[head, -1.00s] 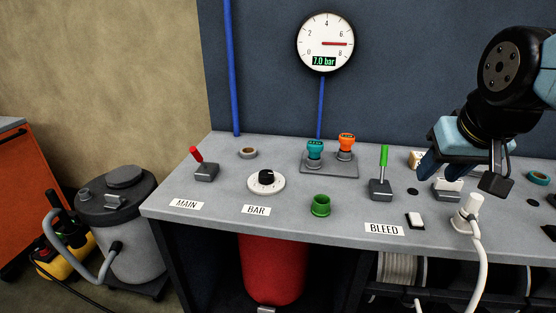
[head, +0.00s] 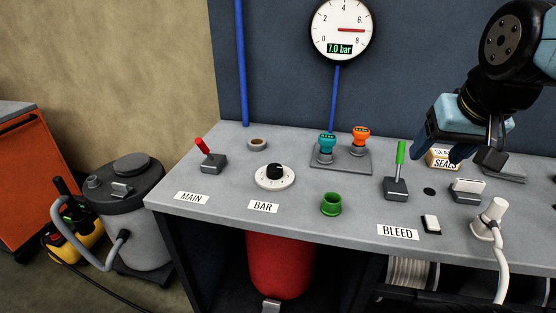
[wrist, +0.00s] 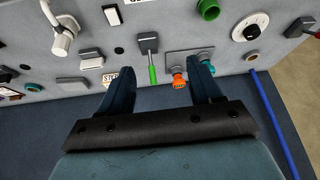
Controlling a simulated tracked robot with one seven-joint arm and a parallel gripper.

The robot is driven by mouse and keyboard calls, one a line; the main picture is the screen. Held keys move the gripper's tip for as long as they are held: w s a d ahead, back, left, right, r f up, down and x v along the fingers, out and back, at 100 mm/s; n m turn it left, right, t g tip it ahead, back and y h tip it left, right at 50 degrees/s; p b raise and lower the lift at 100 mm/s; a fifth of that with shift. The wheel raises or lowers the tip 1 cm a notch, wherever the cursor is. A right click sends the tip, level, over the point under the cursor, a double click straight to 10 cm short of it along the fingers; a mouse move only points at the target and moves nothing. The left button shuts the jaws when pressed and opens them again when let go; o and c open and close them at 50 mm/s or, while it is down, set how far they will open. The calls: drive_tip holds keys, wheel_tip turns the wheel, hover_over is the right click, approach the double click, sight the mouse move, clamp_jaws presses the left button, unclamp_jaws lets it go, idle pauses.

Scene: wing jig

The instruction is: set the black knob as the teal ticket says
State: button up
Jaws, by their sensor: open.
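The black knob (head: 274,169) sits on a round white dial on the grey bench, behind the BAR label (head: 263,207). It also shows in the wrist view (wrist: 250,29); its exact setting is too small to read. A teal-topped fitting (head: 327,141) with a small dark label stands on a grey plate beside an orange-topped one (head: 360,135). The label's writing is too small to read, and I cannot make out a separate teal ticket. My gripper (head: 456,152) is open and empty above the bench's right part, well to the right of the knob.
A red-handled lever (head: 205,150) stands left of the knob. A green cup (head: 331,204) and a green-handled lever (head: 399,164) stand to its right. A white valve with a hose (head: 489,220) is at the right front. The wall gauge (head: 342,29) reads 7.0 bar.

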drive_tip(key=shift+o, duration=1.1)
drive_tip(key=w+a+m+g+y, duration=0.1)
drive_tip(key=w+a+m, duration=0.2)
drive_tip(key=w, duration=0.5)
drive_tip(key=shift+a+r+g, duration=0.4)
drive_tip(key=shift+a, duration=0.2)
drive_tip(key=m+g+y, duration=0.3)
drive_tip(key=m+g, duration=0.2)
drive_tip(key=m, duration=0.4)
hover_over(276, 167)
drive_tip(key=w+d, duration=0.2)
drive_tip(key=d, duration=0.3)
wheel_tip(276, 167, down, 12)
drive_tip(key=x, duration=1.2)
drive_tip(key=shift+s+a+f, duration=0.15)
drive_tip(key=shift+a+f, duration=0.05)
drive_tip(key=shift+a, duration=0.05)
